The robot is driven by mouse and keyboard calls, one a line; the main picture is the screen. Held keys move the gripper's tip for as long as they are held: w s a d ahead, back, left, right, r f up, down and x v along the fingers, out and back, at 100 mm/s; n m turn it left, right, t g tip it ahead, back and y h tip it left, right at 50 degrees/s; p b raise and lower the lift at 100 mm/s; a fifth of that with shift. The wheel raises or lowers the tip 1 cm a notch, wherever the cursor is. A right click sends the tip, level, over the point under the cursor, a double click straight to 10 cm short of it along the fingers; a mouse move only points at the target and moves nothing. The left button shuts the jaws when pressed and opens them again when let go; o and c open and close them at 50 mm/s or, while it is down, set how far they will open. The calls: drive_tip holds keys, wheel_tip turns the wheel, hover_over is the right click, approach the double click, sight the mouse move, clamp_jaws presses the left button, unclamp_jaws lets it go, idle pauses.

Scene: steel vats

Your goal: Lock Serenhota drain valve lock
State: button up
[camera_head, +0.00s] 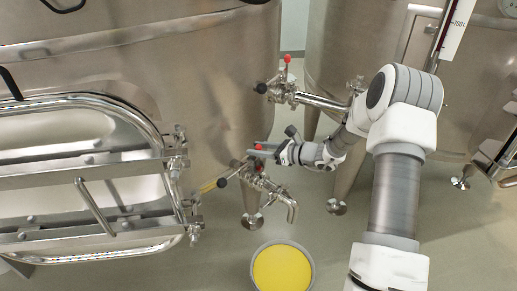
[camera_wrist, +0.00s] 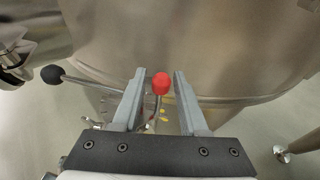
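A steel drain valve (camera_head: 262,183) with a downward-curving spout sits low on the left vat. Its small red knob (camera_head: 258,146) stands on a thin stem, and a lever with a black knob (camera_head: 222,182) points left. My gripper (camera_head: 262,153) reaches in from the right at the red knob. In the wrist view the two fingers of my gripper (camera_wrist: 159,98) are apart, with the red knob (camera_wrist: 161,83) between their tips and visible space on both sides. The black knob (camera_wrist: 51,74) is left of the fingers. No name label is readable.
Another valve with a red knob (camera_head: 287,59) sits higher on the same vat. A steel-framed hatch (camera_head: 90,240) is on the left. A bucket of yellow contents (camera_head: 282,270) stands on the floor below the spout. Another vat (camera_head: 340,60) is on the right.

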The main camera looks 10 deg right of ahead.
drive_tip(key=shift+o, duration=0.4)
drive_tip(key=shift+s+d+r, duration=0.1)
drive_tip(key=shift+s+d, duration=0.05)
drive_tip(key=shift+d, duration=0.05)
drive_tip(key=p+v, duration=0.3)
drive_tip(key=v, duration=1.4)
